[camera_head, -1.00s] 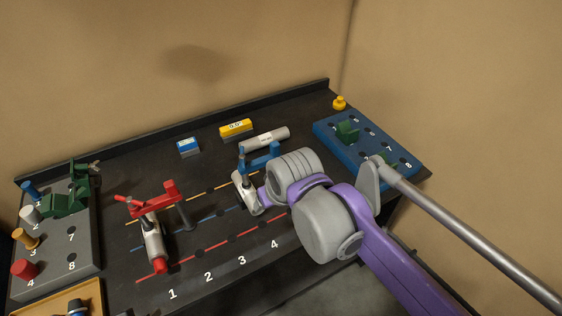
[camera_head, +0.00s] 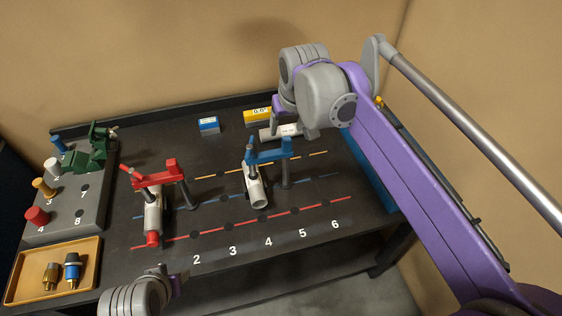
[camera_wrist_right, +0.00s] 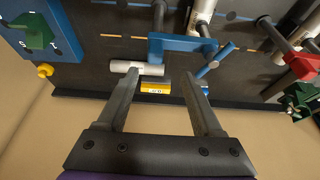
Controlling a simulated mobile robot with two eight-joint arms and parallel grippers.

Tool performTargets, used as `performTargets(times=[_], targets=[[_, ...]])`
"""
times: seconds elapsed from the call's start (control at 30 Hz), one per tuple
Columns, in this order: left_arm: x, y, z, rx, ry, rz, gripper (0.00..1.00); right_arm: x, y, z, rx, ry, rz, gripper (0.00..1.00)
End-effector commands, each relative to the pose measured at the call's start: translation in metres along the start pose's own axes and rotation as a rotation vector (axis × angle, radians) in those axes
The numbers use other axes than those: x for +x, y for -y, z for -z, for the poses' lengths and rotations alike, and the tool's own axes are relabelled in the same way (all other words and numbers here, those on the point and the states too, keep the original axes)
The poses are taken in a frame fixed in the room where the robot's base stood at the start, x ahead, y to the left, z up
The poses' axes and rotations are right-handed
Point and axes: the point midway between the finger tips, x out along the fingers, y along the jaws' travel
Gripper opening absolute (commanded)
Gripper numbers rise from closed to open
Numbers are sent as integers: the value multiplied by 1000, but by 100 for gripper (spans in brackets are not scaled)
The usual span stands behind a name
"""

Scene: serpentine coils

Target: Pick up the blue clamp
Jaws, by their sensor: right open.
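The blue clamp (camera_head: 268,156) stands on the dark table, its blue bar reaching between a silver fitting (camera_head: 256,190) and a grey post. In the right wrist view the blue clamp (camera_wrist_right: 182,44) lies beyond my fingertips, with no contact visible. My right gripper (camera_wrist_right: 160,73) is open and empty. In the head view my right gripper (camera_head: 279,110) is above the back of the table, behind the clamp, mostly hidden by its wrist. My left arm's end (camera_head: 160,277) shows at the front left edge; its jaws cannot be made out.
A red clamp (camera_head: 157,175) stands left of the blue one. Behind are a blue block (camera_head: 209,124), a yellow block (camera_head: 258,115) and a white cylinder (camera_head: 270,134). Far left are a grey peg rack (camera_head: 95,190) and a tan tray (camera_head: 20,291). A blue rack (camera_head: 371,178) is at right.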

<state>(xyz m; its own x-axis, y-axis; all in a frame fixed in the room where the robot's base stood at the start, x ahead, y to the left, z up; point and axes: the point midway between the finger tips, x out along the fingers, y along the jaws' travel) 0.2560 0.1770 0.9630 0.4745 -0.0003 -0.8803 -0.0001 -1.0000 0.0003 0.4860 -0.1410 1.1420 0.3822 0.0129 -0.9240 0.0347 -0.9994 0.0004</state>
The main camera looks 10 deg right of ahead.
Motion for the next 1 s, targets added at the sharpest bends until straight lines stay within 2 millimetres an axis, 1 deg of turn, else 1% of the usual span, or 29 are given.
performTargets(times=[0.03, 0.1, 0.37, 0.5, 0.6, 0.7, 0.93, 1.0], targets=[[1, 0, -1, 0, 1, 0, 50, 10, 0, 0, 0, 0, 0, 68], [1, 0, -2, 0, 2, 0, 50, 19, 0, 0, 1, 0, 0, 68], [1, 0, -1, 0, 1, 0, 50, 40, -3, -1, 2, 0, 0, 68], [0, 0, 0, 0, 0, 0, 50, 62, -9, -3, 3, -1, 0, 68], [1, 0, -1, 0, 1, 0, 50, 75, -8, -3, 1, 0, 0, 68], [1, 0, -1, 0, 1, 0, 50, 81, -8, -3, 1, 0, 0, 68], [1, 0, -1, 0, 1, 0, 50, 82, -8, -3, 1, -1, 0, 68], [1, 0, -1, 0, 1, 0, 50, 82, -8, -3, 1, -1, 0, 55]])
